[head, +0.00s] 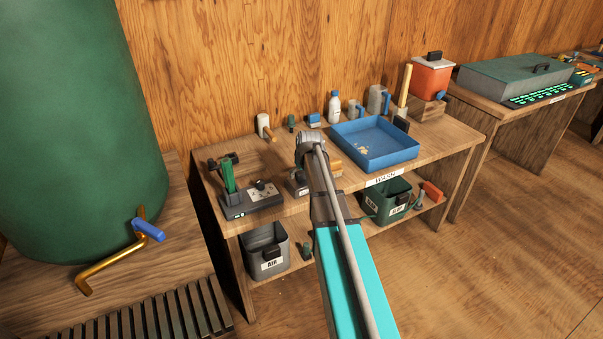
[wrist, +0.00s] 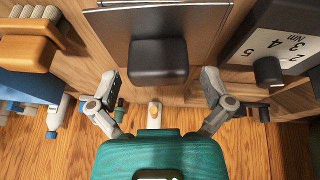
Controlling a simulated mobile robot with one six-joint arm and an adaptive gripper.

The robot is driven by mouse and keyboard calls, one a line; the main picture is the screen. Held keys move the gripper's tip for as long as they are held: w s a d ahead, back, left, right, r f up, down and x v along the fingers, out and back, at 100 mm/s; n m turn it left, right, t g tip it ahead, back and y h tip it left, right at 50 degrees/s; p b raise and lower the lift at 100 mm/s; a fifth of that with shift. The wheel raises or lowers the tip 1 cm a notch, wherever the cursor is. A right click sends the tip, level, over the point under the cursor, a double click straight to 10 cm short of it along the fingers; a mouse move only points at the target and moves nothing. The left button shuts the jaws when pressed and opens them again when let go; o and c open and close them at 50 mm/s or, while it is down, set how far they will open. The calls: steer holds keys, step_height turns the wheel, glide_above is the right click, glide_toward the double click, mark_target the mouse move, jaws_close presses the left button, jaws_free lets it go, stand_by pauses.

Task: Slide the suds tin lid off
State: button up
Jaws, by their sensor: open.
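The suds tin seems to be the small grey box (head: 297,184) on the bench, mostly hidden behind my arm in the head view. In the wrist view its flat grey lid (wrist: 115,28) fills the top middle, with a dark block-shaped knob (wrist: 160,62) at its near edge. My gripper (wrist: 161,76) is open, one finger on each side of the knob. A gap shows between each finger and the knob. Height above the lid is hard to tell. In the head view my arm hides the fingers.
A black instrument with a white dial panel (wrist: 283,42) stands close on the right in the wrist view. An orange-handled brush (wrist: 28,50) and the blue tray (head: 358,151) lie on the other side. Several bottles and small items, including a white bottle (head: 334,108), line the wall.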

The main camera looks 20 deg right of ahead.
steer(key=c, duration=1.1)
steer(key=shift+r+p, duration=1.85)
steer(key=shift+p, duration=0.05)
